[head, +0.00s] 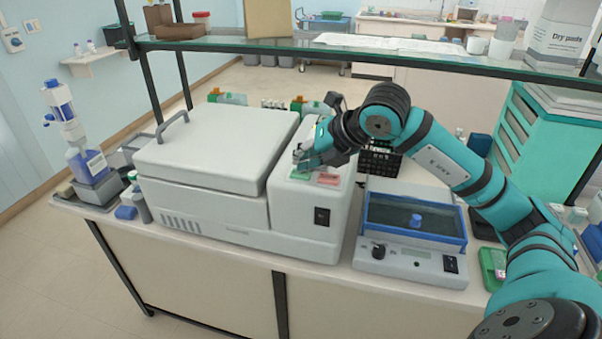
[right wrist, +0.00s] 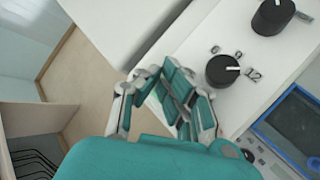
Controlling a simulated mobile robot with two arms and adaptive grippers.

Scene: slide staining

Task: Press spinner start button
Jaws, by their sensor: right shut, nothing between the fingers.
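The spinner (head: 215,150) is a large white machine with a closed, handled lid and a control panel on its right side. A green button (head: 301,174) and a red button (head: 328,179) show on that panel in the head view. My right gripper (head: 301,158) is shut and empty, with its fingertips just above or at the green button; I cannot tell whether they touch it. In the right wrist view the closed fingers (right wrist: 190,108) are over the white panel's edge, and the button is hidden. My left gripper is not in view.
Black knobs (right wrist: 223,70) sit on the panel near the fingers. A black power switch (head: 322,216) is on the spinner's front. A blue-rimmed bath (head: 417,213) stands to the right. A glass shelf (head: 400,52) spans above and behind. Bottles (head: 85,162) stand at left.

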